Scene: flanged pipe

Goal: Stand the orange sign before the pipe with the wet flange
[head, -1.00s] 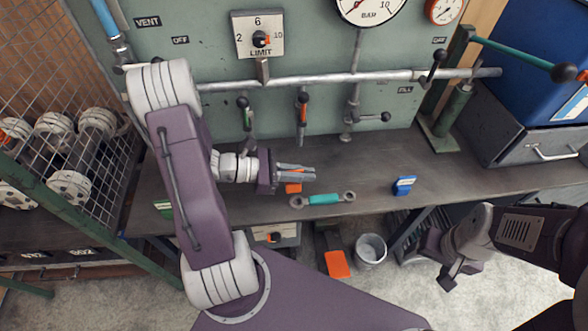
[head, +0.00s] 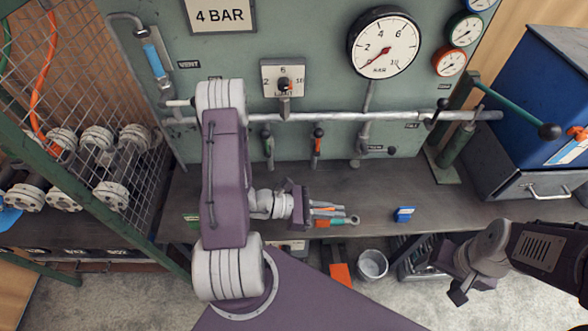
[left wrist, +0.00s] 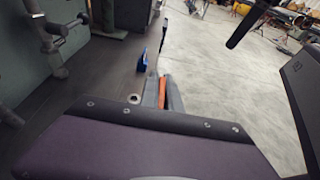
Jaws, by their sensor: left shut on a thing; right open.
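My left gripper (head: 328,213) is shut on the small orange sign (head: 322,208), just above the front of the bench. The sign also shows as an orange strip between the fingers in the left wrist view (left wrist: 162,92); most of it is hidden. Flanged pipes with pale round flanges (head: 110,194) lie in the mesh-sided rack at the left. I cannot tell which flange is wet. My right gripper (head: 460,291) is open and empty at lower right, in front of the bench.
A wrench (head: 347,220) lies on the bench (head: 370,185), partly behind my left gripper. A blue sign (head: 404,213) stands to its right, and a green sign (head: 192,219) stands at the bench's left end. A bucket (head: 372,264) stands on the floor.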

